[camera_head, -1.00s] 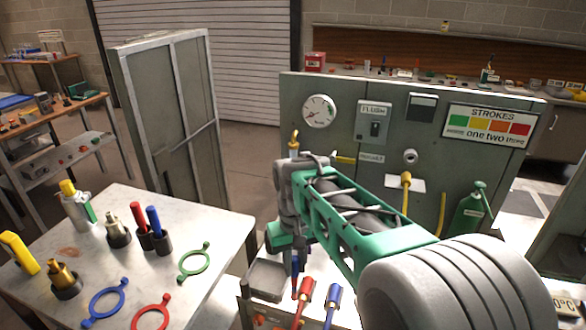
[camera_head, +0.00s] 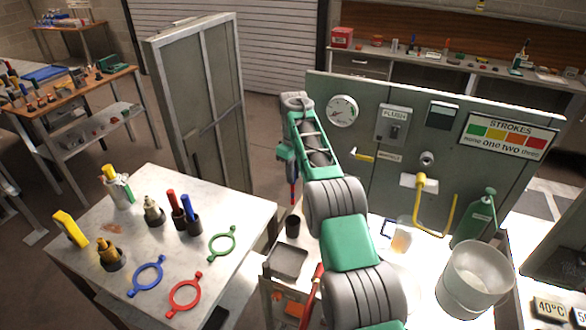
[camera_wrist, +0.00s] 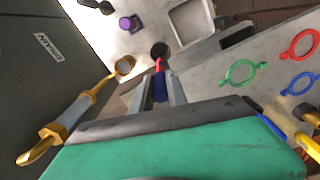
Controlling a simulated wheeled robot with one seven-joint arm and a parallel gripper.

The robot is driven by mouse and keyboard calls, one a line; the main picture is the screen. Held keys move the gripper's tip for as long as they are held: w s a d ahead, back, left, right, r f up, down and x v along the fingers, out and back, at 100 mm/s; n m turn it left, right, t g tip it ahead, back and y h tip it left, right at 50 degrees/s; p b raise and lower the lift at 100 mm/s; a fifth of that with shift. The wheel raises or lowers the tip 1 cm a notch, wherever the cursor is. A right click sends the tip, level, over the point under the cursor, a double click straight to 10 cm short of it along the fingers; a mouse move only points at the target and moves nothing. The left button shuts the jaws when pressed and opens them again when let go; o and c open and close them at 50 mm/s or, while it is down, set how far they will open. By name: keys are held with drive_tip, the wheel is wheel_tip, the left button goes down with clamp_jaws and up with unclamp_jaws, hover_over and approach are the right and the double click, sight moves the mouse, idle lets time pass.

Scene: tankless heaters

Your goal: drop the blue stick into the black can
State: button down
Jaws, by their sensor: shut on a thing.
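My gripper (camera_wrist: 160,95) is shut on a blue stick with a red end (camera_wrist: 160,84). In the head view the stick (camera_head: 292,192) hangs roughly upright below my gripper, in the air above the black can (camera_head: 292,228). The can stands upright on the workbench near the grey tray. In the wrist view the can's dark opening (camera_wrist: 159,49) shows just beyond the stick's red end. I cannot tell the exact gap between them. My arm hides part of the bench.
The grey square tray (camera_head: 274,264) lies in front of the can. A green panel (camera_head: 380,155) with gauge and yellow pipes stands behind my arm. A white bucket (camera_head: 443,293) is at right. The left table (camera_head: 125,235) holds rings and another blue stick in a holder.

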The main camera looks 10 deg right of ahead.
wheel_tip(320, 180, down, 15)
drive_tip(key=b, duration=0.4)
drive_tip(key=shift+r, duration=0.1)
drive_tip(key=c, duration=1.2)
unclamp_jaws()
drive_tip(key=shift+c, duration=0.2)
drive_tip(key=shift+b, duration=0.4)
